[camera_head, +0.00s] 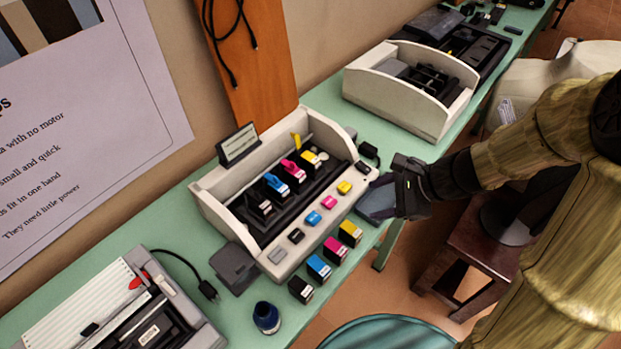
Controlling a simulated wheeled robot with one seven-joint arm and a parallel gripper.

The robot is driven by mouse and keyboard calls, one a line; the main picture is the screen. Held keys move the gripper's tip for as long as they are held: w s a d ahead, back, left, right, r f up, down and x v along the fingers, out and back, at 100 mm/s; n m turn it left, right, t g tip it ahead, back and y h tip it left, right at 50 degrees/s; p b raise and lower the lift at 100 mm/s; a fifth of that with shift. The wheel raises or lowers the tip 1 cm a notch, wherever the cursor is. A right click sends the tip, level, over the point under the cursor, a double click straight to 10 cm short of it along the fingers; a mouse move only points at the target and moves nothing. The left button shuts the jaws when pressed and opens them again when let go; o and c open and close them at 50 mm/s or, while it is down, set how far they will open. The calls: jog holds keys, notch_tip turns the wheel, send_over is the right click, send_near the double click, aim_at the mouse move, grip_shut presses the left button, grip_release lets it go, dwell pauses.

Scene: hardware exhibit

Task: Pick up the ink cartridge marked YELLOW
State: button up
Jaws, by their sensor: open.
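A small yellow-topped ink cartridge (350,233) with a black body stands on the green table in front of the printer, at the far right end of a short row. Its lettering is too small to read. Another yellow cartridge (311,160) sits inside the open printer (267,262), at the right end of the inner row. My gripper (374,203) is open, just right of the printer's front corner, up and to the right of the yellow cartridge on the table. It appears empty and apart from that cartridge.
Magenta (335,250), cyan (319,268) and black (300,289) cartridges stand close beside the yellow one. A dark blue bottle (266,317) is at the front. A brown stool (485,240) and teal chair (385,333) stand off the table's front edge.

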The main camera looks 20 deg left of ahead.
aim_at(318, 162)
jog(key=w+a+f+m+t+y+b, duration=0.4)
jog(key=w+a+m+b, duration=0.1)
jog(key=w+m+b, duration=0.2)
jog(key=w+m, duration=0.1)
jog(key=w, duration=0.1)
jog(key=shift+w+a+f+m+y, duration=0.2)
jog(key=shift+w+m+y, duration=0.1)
jog(key=shift+w+m, duration=0.1)
jog(key=x, duration=1.2)
jog(key=shift+f, duration=0.15)
jog(key=shift+w+a, duration=0.1)
jog(key=x, duration=0.5)
jog(key=shift+f, duration=0.45)
